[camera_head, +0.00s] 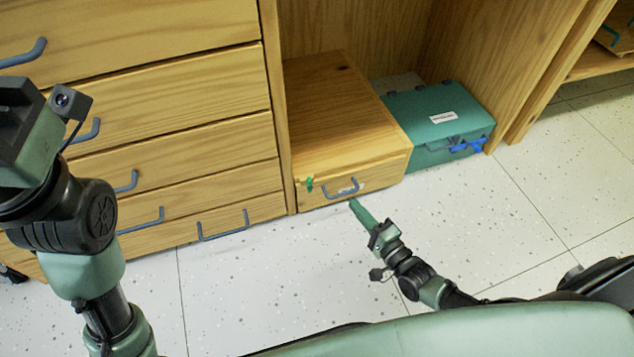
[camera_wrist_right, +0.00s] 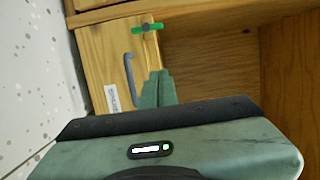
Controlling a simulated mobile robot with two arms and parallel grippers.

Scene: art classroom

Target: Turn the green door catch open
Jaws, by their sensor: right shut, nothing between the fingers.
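The small green door catch (camera_head: 310,184) sits at the upper left of the front of a low wooden box-like cabinet (camera_head: 345,115). In the right wrist view the catch (camera_wrist_right: 154,26) is a short green bar with a grey middle, lying across the panel's edge. A grey bar handle (camera_head: 343,189) is beside it on the same front. My right gripper (camera_head: 354,204) is shut and empty, its tips close in front of the handle, to the right of the catch and apart from it. The fingers also show in the right wrist view (camera_wrist_right: 160,88). My left gripper's fingers are out of view.
A teal case (camera_head: 436,113) with blue latches stands right of the wooden cabinet. A wooden drawer unit (camera_head: 180,108) with protruding grey handles stands at the left. The speckled floor (camera_head: 270,280) in front is clear.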

